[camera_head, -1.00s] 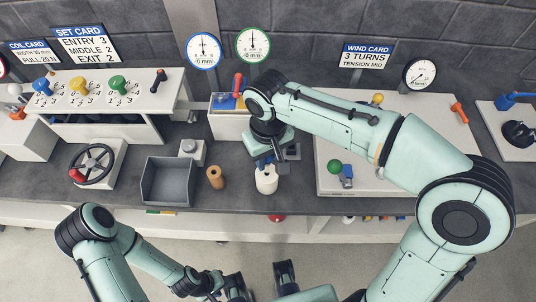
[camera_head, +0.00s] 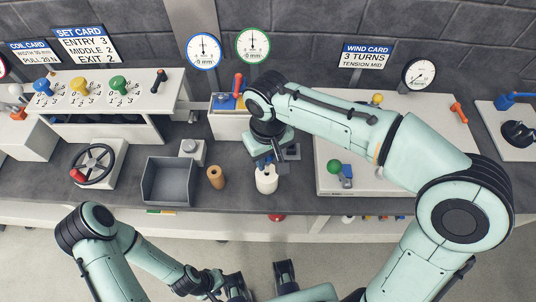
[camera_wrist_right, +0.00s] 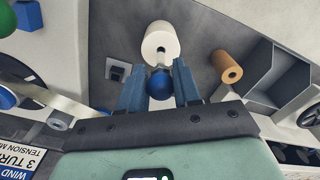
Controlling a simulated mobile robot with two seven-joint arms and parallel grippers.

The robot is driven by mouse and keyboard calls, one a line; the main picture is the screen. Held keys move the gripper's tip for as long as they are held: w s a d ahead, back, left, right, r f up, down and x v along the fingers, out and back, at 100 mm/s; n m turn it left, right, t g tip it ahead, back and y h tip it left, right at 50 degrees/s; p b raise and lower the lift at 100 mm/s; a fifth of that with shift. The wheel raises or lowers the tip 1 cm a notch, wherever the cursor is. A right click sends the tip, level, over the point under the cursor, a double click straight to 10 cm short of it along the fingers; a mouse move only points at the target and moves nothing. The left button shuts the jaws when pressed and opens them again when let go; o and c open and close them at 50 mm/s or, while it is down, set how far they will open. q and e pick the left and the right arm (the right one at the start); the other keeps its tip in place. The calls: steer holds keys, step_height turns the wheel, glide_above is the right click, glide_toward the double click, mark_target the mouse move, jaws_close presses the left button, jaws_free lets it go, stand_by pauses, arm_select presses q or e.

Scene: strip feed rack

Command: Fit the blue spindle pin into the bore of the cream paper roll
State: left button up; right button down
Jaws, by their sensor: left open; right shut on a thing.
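The cream paper roll (camera_head: 266,182) stands upright on the dark counter, below my right gripper (camera_head: 267,164). In the right wrist view the roll (camera_wrist_right: 157,42) shows its end face and dark bore. My right gripper (camera_wrist_right: 159,84) is shut on the blue spindle pin (camera_wrist_right: 160,86); its round blue head sits between the fingers. The pin's pale shaft points at the roll and overlaps the bore. I cannot tell how deep the tip is, if it is inside. My left gripper (camera_head: 260,284) is open and empty in front of the counter.
A brown roll (camera_head: 216,177) stands just left of the cream roll, beside an open grey bin (camera_head: 167,182). A white panel (camera_head: 335,190) with a green knob (camera_head: 334,166) lies to the right. A handwheel (camera_head: 93,165) stands at the left.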

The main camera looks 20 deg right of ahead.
mark_target(268, 170)
steer(key=shift+f+b, duration=2)
steer(key=shift+f, duration=1.1)
steer(key=c, duration=0.7)
jaws_free()
steer(key=shift+r, duration=0.1)
step_height(268, 170, up, 13)
steer(key=p, duration=0.3)
steer(key=shift+r, duration=0.2)
